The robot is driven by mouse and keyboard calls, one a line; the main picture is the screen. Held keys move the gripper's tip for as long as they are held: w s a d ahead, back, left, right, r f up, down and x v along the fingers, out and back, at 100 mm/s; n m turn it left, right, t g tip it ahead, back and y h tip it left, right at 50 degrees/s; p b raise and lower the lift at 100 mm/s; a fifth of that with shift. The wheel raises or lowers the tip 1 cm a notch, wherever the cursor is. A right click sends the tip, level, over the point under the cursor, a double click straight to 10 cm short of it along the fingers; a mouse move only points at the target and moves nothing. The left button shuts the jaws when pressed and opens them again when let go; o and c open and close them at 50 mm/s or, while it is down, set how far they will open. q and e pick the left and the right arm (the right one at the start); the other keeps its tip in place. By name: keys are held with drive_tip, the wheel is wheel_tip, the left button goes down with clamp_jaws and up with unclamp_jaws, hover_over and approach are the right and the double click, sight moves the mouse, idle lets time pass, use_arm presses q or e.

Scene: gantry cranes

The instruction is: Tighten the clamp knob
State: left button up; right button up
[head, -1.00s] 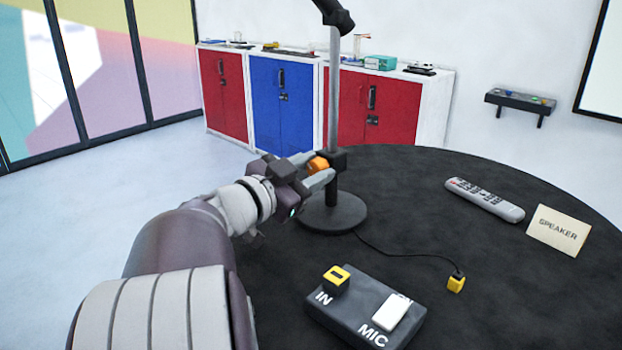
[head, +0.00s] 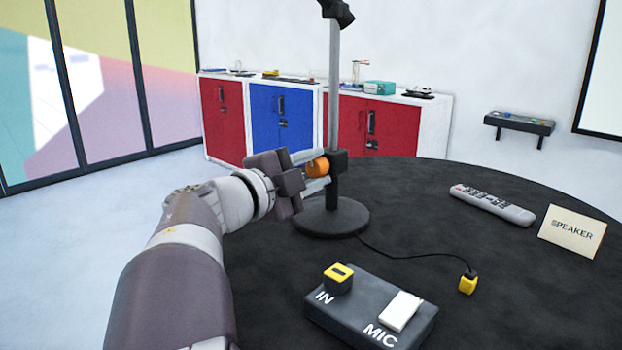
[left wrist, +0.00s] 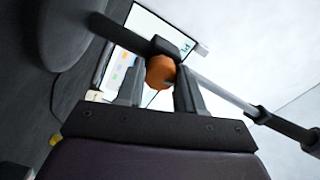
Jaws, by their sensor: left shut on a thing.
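The clamp knob (head: 318,167) is orange and round, on the left side of a black clamp block (head: 339,163) on an upright grey stand pole (head: 334,95). The pole rises from a round black base (head: 331,217) on the table. My left gripper (head: 317,170) reaches in from the left and is shut on the knob, one finger on either side. In the left wrist view the knob (left wrist: 160,72) sits between the two finger tips, with the clamp and pole behind it. My right gripper is not in view.
The round black table (head: 420,225) also holds a black box (head: 370,308) marked IN and MIC, a yellow plug (head: 467,283) on a cable, a remote control (head: 491,205) and a SPEAKER card (head: 572,232). Red and blue cabinets (head: 282,115) stand behind.

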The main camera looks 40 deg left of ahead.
use_arm(q)
drive_tip(key=shift+m, duration=0.5)
drive_tip(key=o, duration=1)
drive_tip(key=shift+o, duration=0.2)
drive_tip(key=s+a+b, duration=0.1)
drive_tip(key=s, duration=1.1)
drive_tip(key=shift+s, duration=0.35)
